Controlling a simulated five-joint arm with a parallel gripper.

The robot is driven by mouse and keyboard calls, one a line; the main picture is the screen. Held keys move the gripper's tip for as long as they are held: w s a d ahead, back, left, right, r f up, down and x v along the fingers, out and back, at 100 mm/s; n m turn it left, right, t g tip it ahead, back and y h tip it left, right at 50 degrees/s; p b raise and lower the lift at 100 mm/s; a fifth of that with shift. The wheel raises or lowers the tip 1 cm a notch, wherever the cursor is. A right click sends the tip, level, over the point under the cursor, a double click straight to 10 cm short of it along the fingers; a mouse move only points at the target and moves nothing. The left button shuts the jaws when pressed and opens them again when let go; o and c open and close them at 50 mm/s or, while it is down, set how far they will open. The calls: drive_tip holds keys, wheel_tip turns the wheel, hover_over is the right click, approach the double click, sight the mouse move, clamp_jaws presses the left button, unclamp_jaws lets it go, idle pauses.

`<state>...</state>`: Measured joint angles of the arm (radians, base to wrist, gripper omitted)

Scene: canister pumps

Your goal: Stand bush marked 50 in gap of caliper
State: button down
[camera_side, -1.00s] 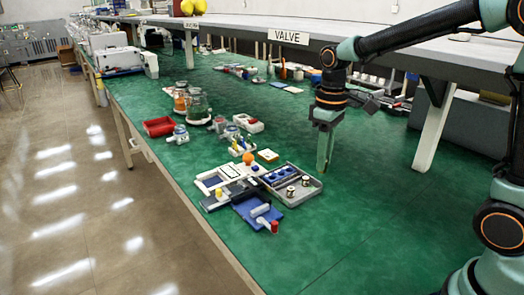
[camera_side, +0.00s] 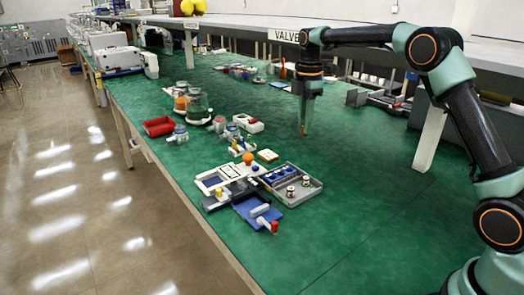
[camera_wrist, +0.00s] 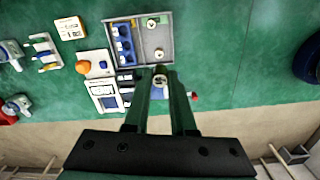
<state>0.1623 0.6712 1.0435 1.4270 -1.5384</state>
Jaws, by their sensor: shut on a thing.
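My gripper (camera_side: 303,130) is above the green bench, behind and right of the grey tray, fingers pointing down. In the wrist view its fingertips (camera_wrist: 160,76) are shut on a small round metal bush (camera_wrist: 160,80); its mark is too small to read. Two other metal bushes (camera_side: 291,191) (camera_side: 306,181) stand in the tray; they also show in the wrist view (camera_wrist: 152,23) (camera_wrist: 159,53). A white and dark device (camera_side: 213,183), left of the tray, seems to be the caliper. It also shows in the wrist view (camera_wrist: 104,96); its gap cannot be made out.
The grey tray (camera_side: 312,194) also holds a blue rack (camera_side: 279,174). A blue plate (camera_side: 245,209) with a white cylinder and red knob lies in front. An orange ball (camera_side: 248,158), jars (camera_side: 197,103) and a red bin (camera_side: 158,126) stand farther back. The bench at right is clear.

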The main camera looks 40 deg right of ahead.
wheel_tip(320, 180, down, 20)
drive_tip(key=shift+r, duration=0.2)
idle(0.5)
drive_tip(key=shift+f, duration=0.2)
drive_tip(key=c, duration=0.8)
unclamp_jaws()
drive_tip(key=shift+o, duration=0.2)
drive_tip(key=shift+s, duration=0.1)
